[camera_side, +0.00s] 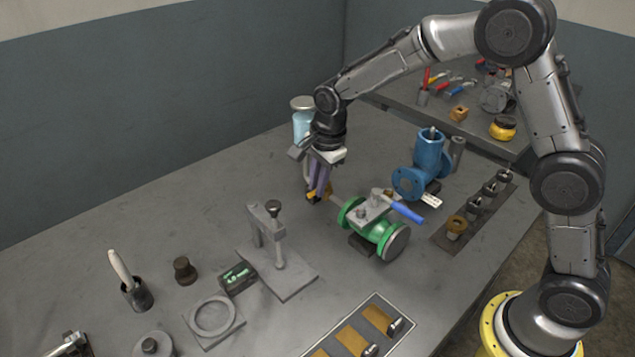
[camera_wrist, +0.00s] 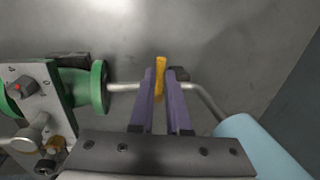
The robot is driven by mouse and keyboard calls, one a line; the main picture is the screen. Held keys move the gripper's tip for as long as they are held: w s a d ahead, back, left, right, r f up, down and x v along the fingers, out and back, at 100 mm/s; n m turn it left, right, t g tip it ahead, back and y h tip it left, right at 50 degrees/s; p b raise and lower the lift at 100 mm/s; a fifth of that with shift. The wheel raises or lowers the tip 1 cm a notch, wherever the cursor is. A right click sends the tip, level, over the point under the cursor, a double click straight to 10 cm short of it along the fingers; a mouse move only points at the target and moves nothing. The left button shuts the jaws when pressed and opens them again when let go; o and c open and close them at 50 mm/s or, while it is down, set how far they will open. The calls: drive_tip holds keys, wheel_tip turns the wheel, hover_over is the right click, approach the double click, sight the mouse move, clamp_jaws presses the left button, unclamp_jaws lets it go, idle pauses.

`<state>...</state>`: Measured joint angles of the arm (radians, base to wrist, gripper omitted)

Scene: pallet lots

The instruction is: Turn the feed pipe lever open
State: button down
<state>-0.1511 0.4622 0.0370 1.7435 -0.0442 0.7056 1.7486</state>
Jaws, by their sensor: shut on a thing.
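A thin feed pipe (camera_wrist: 125,87) runs from the green flanged valve (camera_wrist: 98,88) toward a light blue canister (camera_wrist: 255,145). A yellow lever (camera_wrist: 161,64) sits on this pipe and lies crosswise to it in the wrist view. My gripper (camera_wrist: 160,76) has its two purple fingers on either side of the lever and is shut on it. In the side view my gripper (camera_side: 319,183) points down at the pipe left of the green valve (camera_side: 380,232); the lever (camera_side: 311,196) is partly hidden by the fingers.
The green valve has its own blue handle (camera_side: 407,212). A blue pump-like body (camera_side: 429,153) stands behind it. The canister (camera_side: 302,125) is close behind my gripper. A grey press stand (camera_side: 280,277) is in front. The table at left rear is clear.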

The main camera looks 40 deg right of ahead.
drive_tip(key=shift+s+n, duration=0.1)
drive_tip(key=shift+n, duration=0.2)
drive_tip(key=s+d+n, duration=0.1)
drive_tip(key=n, duration=0.3)
drive_tip(key=s+d+n+g+y, duration=0.1)
drive_tip(key=n, duration=0.4)
drive_tip(key=d+n+y, duration=0.1)
drive_tip(key=n, duration=0.3)
drive_tip(key=shift+s+r, duration=0.1)
drive_tip(key=shift+s, duration=0.3)
drive_tip(key=shift+d+n+g, duration=0.3)
drive_tip(key=shift+n, duration=0.75)
drive_tip(key=shift+d+n+g, duration=0.3)
drive_tip(key=shift+n, duration=0.75)
drive_tip(key=c, duration=0.9)
unclamp_jaws()
